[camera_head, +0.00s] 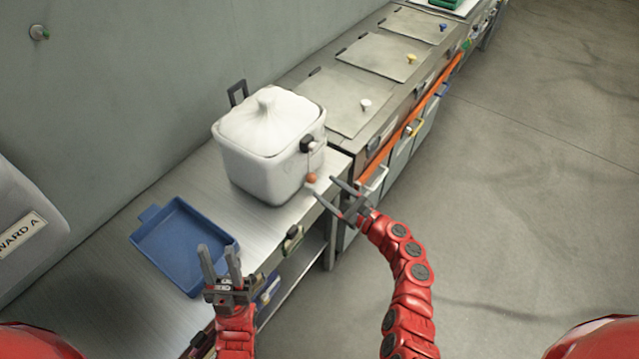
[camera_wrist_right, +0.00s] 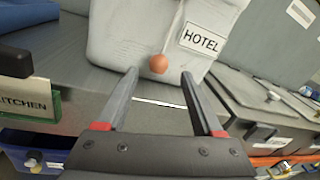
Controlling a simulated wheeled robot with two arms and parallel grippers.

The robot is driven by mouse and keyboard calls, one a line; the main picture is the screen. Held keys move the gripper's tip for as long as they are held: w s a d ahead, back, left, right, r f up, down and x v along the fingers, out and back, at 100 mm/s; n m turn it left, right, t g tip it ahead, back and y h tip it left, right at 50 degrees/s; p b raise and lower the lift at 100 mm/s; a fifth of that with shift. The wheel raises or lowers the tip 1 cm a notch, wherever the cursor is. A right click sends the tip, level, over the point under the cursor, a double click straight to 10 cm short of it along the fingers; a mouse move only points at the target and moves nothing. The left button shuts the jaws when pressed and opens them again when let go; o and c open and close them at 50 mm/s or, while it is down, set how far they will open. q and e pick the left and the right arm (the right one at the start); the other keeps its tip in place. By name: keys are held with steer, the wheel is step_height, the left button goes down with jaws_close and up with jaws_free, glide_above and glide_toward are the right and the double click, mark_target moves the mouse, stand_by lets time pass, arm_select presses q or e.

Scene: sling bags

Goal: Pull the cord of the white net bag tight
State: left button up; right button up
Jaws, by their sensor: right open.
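The white bag (camera_head: 268,145) stands on the metal counter in the head view, its top gathered to a knob. It also fills the top of the right wrist view (camera_wrist_right: 130,30), with a HOTEL label. A short cord with an orange-red ball (camera_head: 311,178) hangs from a dark toggle (camera_head: 308,144) on the bag's right side. The ball (camera_wrist_right: 158,64) shows between and beyond my right fingertips in the wrist view. My right gripper (camera_head: 334,188) is open and empty, close to the ball. My left gripper (camera_head: 218,262) is open and empty at the counter's front, by the blue tray.
A blue tray (camera_head: 184,247) lies on the counter (camera_head: 118,290) left of the bag. Lidded bins with coloured knobs (camera_head: 345,97) line the counter behind. An orange rail (camera_head: 412,112) runs along their front. The floor at right is clear.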

steer(key=b+v, duration=0.2)
steer(key=v, duration=1.1)
steer(key=shift+f, duration=0.1)
